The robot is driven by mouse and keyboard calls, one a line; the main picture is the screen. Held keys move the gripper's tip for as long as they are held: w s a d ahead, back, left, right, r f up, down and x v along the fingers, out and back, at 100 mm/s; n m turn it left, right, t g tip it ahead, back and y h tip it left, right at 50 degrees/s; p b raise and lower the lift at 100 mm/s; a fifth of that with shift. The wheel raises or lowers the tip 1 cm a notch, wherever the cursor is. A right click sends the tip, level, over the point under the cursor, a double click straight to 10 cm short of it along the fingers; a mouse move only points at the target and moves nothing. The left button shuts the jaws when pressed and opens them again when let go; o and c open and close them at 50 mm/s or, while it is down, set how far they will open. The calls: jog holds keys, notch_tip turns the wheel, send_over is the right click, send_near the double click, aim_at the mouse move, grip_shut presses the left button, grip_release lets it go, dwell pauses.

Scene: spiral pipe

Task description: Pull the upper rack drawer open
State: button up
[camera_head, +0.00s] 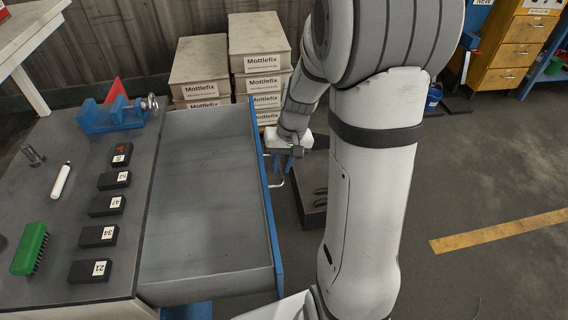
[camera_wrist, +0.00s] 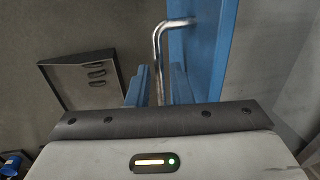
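The rack drawer (camera_head: 205,215) is a grey tray with a blue front (camera_head: 263,200). It stands well out from the rack, to the right of the grey worktop. A bent metal handle (camera_head: 276,184) is on the outer side of the blue front. My gripper (camera_head: 283,164) is at this handle. In the wrist view, its two blue fingers (camera_wrist: 158,84) stand on either side of the handle's metal bar (camera_wrist: 157,60), beside the blue drawer front (camera_wrist: 203,45). Whether the fingers press on the bar is unclear; their lower parts are hidden by the gripper body.
The worktop (camera_head: 75,180) holds a blue vise (camera_head: 112,117), a green brush (camera_head: 30,248), a white cylinder (camera_head: 61,181) and several numbered black blocks (camera_head: 98,236). Mottlefix boxes (camera_head: 262,62) stand behind the drawer. A dark open box (camera_head: 311,207) is on the floor beside my gripper. The right-hand floor is mostly clear.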

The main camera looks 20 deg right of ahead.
jog(key=shift+o, duration=1.2)
notch_tip(320, 180, up, 8)
jog(key=d+p, duration=0.1)
jog(key=shift+s+d+f, duration=0.15)
jog(key=shift+d+f, duration=0.05)
jog(key=shift+d, duration=0.05)
jog(key=s+a+r+n+t+h+p, duration=0.1)
jog(key=s+a+r+p, duration=0.1)
jog(key=s+r+p, duration=0.3)
jog(key=s+a+r+n+t+h+p, duration=0.1)
jog(key=s+a+r+p, duration=0.2)
jog(key=s+r, duration=0.7)
jog(key=shift+a+p, duration=0.35)
jog(key=shift+p, duration=0.65)
jog(key=shift+w, duration=0.1)
